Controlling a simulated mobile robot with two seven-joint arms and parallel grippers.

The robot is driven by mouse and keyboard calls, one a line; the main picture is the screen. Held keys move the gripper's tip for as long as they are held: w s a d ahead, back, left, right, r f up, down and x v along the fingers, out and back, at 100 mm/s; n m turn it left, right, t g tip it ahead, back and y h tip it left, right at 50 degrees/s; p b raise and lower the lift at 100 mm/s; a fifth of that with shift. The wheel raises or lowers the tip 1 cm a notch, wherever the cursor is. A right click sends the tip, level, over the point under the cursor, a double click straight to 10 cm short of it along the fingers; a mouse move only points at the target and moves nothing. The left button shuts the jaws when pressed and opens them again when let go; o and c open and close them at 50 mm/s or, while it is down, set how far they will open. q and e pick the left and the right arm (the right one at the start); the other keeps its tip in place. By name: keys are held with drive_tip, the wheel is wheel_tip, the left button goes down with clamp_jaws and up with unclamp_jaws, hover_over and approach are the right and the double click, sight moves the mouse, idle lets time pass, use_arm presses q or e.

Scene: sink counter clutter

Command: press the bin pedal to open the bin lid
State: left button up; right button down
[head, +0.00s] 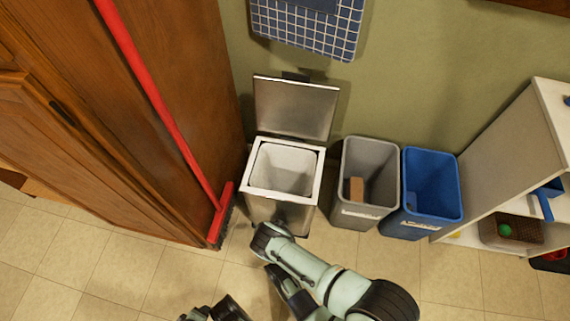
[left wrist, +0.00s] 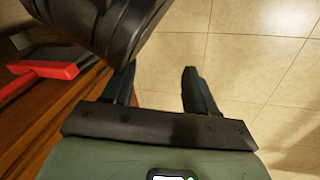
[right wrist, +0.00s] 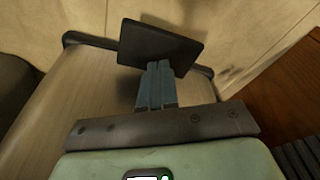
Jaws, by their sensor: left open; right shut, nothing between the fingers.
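The metal pedal bin (head: 255,209) stands against the wall with its lid (head: 295,108) raised upright, showing the pale inner bucket (head: 284,169). In the right wrist view, a dark, flat pedal (right wrist: 155,42) sticks out from the bin's base. My right gripper (right wrist: 160,68) is shut and empty, its fingertips at the pedal's near edge and seemingly touching it. In the head view my right arm hides the pedal and the right fingertips. My left gripper (left wrist: 160,80) is open and empty above the floor, away from the bin.
A grey bin (head: 345,210) holding a brown block and a blue bin (head: 408,222) stand to the right. A red broom (head: 160,103) leans by the wooden cabinet (head: 60,150) at left. A white shelf (head: 515,150) stands far right. Tiled floor is clear at lower left.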

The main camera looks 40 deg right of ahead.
wheel_tip(320, 180, up, 3)
drive_tip(key=shift+p, duration=1.2)
drive_tip(key=shift+r+p, duration=0.9)
drive_tip(key=shift+r, duration=0.15)
use_arm(q)
wheel_tip(320, 180, up, 6)
drive_tip(key=s+d, duration=0.2)
drive_tip(key=d, duration=0.1)
drive_tip(key=shift+m+h, duration=0.3)
drive_tip(key=shift+f, duration=0.1)
